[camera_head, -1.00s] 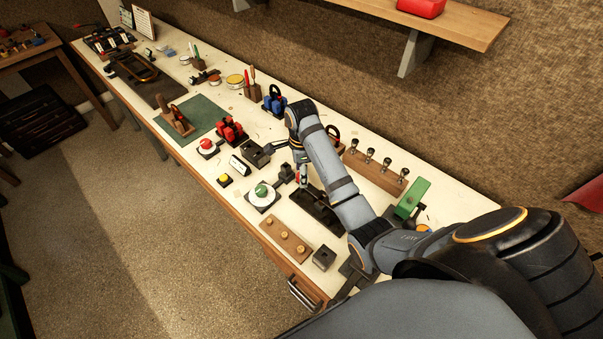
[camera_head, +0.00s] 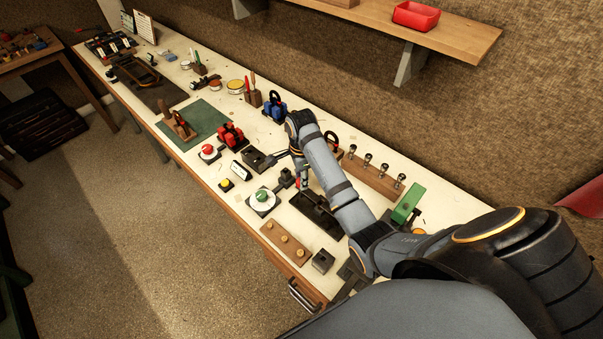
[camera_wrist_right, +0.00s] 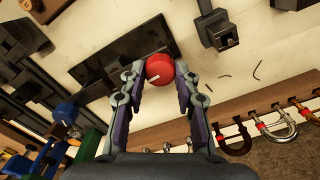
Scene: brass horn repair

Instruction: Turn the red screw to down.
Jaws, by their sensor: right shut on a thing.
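The red screw (camera_wrist_right: 159,69) shows in the right wrist view as a round red head with a short pale line, slightly slanted, near its lower left edge. My right gripper (camera_wrist_right: 160,78) is shut on it, one finger on each side. In the head view my right gripper (camera_head: 301,182) is low over the bench, beside a black tray-like block (camera_head: 318,215); only a small red patch shows at its fingertips. The screw's lower part and seat are hidden. My left gripper is not in view.
A green-topped dial (camera_head: 262,198), a wooden strip with brass knobs (camera_head: 286,239) and a small dark block (camera_head: 322,261) stand in front. A wooden rack (camera_head: 374,178) with metal pegs lies right of my arm. Bench items stand close around the gripper.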

